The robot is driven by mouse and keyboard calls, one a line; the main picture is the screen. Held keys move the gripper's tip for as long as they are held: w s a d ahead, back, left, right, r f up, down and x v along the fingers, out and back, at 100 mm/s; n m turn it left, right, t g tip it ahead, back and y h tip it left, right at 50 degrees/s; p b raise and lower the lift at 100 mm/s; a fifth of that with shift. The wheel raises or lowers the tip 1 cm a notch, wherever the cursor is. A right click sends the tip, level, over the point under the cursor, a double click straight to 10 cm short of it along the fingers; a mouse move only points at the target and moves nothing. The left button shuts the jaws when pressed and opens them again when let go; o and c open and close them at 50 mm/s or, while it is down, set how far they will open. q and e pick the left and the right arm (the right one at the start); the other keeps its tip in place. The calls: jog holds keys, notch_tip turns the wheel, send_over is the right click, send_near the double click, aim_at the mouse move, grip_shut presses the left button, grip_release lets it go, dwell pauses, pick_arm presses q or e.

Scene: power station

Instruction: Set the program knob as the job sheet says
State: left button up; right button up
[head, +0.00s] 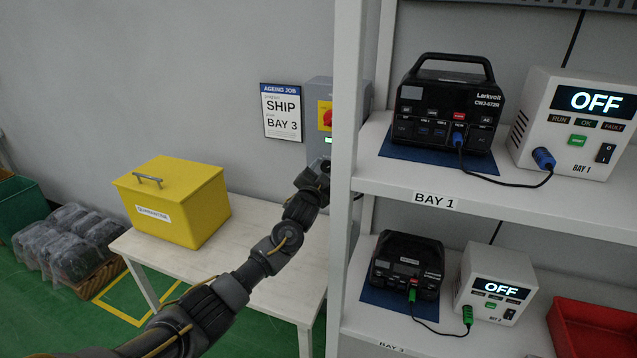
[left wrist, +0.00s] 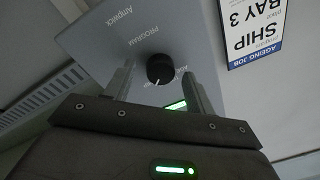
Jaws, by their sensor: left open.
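The job sheet (head: 281,112), headed AGEING JOB, hangs on the wall and reads program SHIP, BAY 3. The grey control box (head: 318,90) is right of it, partly hidden by the shelf post. In the left wrist view, which is upside down, the black program knob (left wrist: 160,68) sits on the box face under the word PROGRAM. Its white mark points down and slightly left in the picture, near a partly covered label ending in "IP"; an "AGE" label is to the right. My left gripper (left wrist: 158,74) is open, its fingers either side of the knob in the picture; contact cannot be told.
A red switch on yellow (head: 326,115) is on the box. The white shelf post (head: 346,180) stands close to my left gripper. A yellow case (head: 180,205) sits on the table (head: 262,222). The shelves hold power stations (head: 446,108) and testers reading OFF (head: 575,120).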

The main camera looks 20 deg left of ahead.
pick_arm(q)
jog(key=s+b, duration=0.1)
jog(key=s, duration=0.9)
jog(key=shift+a+f+b, duration=0.15)
jog(key=shift+f+b, duration=0.1)
jog(key=shift+b, duration=0.1)
jog(key=shift+s, duration=0.1)
